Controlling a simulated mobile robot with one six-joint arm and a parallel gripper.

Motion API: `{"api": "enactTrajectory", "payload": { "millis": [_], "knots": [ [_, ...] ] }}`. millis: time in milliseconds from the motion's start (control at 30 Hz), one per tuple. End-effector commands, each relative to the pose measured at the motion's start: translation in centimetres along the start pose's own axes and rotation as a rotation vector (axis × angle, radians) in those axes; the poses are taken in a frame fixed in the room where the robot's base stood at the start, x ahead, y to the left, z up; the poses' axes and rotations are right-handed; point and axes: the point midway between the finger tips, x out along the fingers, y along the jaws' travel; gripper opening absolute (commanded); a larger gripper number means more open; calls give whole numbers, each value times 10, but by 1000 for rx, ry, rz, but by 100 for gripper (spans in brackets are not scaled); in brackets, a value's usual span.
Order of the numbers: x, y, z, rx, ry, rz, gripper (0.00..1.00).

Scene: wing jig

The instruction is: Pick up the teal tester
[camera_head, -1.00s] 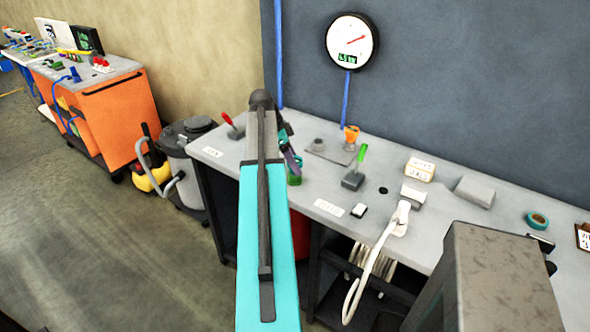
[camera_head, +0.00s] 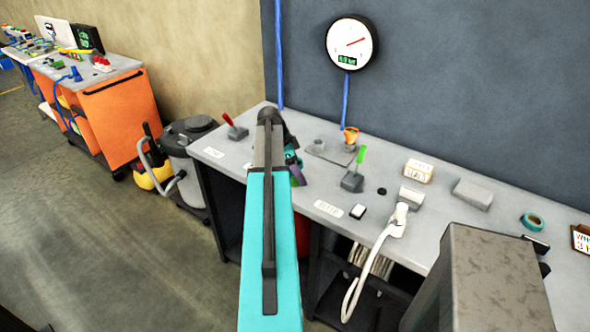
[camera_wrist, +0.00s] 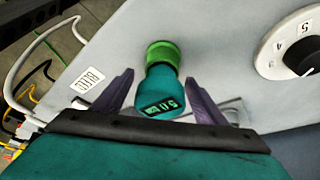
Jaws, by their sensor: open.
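The teal tester (camera_wrist: 162,88) has a green end (camera_wrist: 162,52) and a small digital display. In the wrist view it is between the two purple fingers of my gripper (camera_wrist: 158,98), with its display end towards the palm. The fingers are open, with a visible gap on each side of the tester. In the head view my gripper (camera_head: 297,170) is over the grey bench, and my arm hides most of the area around it, so I cannot clearly make out the tester there.
The grey bench (camera_head: 330,190) holds a red-handled block (camera_head: 236,131), a green-handled block (camera_head: 353,181), an orange fitting (camera_head: 350,135) and a white hose nozzle (camera_head: 397,222). A round dial (camera_wrist: 291,45) is right of the tester in the wrist view. A wall gauge (camera_head: 351,43) hangs behind.

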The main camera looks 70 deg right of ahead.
Motion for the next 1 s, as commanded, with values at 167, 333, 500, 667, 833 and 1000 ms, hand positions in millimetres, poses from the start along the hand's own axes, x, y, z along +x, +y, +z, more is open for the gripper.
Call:
{"api": "enactTrajectory", "payload": {
  "millis": [167,333,500,667,833,1000],
  "knots": [
    [3,0,0,0,0,0,66],
    [3,0,0,1,0,0,66],
    [2,0,0,0,0,0,66],
    [2,0,0,1,0,1,57],
    [2,0,0,0,0,1,28],
    [2,0,0,1,0,0,19]
  ]
}}
